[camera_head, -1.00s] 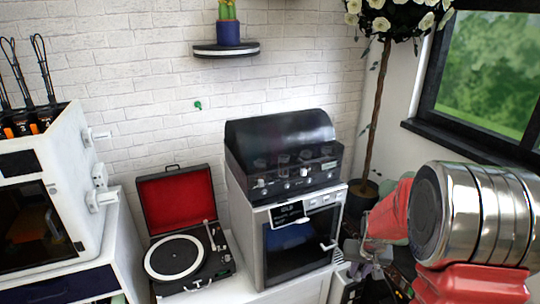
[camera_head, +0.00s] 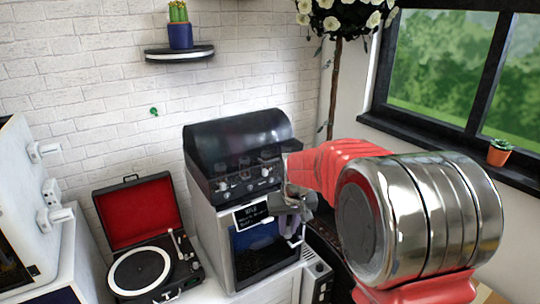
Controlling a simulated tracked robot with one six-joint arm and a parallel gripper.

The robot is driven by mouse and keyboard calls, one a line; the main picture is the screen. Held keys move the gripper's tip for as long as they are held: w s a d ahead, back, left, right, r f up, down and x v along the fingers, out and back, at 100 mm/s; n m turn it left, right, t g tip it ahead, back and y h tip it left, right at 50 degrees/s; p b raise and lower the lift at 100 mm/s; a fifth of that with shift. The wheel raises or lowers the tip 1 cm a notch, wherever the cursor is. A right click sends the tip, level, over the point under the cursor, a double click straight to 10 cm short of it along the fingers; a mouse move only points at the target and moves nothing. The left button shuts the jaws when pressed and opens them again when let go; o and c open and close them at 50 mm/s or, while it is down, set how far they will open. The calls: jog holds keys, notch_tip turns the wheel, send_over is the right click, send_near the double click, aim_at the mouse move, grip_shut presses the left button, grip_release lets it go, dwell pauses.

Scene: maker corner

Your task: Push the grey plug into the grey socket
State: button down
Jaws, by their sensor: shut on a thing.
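My gripper (camera_head: 292,218) is at the end of my red and silver arm, in front of the oven's right side in the picture. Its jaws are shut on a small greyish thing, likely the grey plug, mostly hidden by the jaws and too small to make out. Pale fittings (camera_head: 50,192) stick out from the side of the white machine at the far left. I cannot tell whether one of them is the grey socket. My gripper is far from these fittings, with the record player and oven between in the picture.
A record player (camera_head: 133,218) with an open red lid stands on the white surface. A black-topped oven (camera_head: 222,217) stands beside it. A shelf (camera_head: 180,53) holds a potted cactus (camera_head: 180,28). A flowering tree (camera_head: 345,20) and a small potted plant (camera_head: 499,152) are at the right.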

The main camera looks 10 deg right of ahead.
jog(key=s+f, duration=0.4)
jog(key=f, duration=0.2)
jog(key=shift+s, duration=0.4)
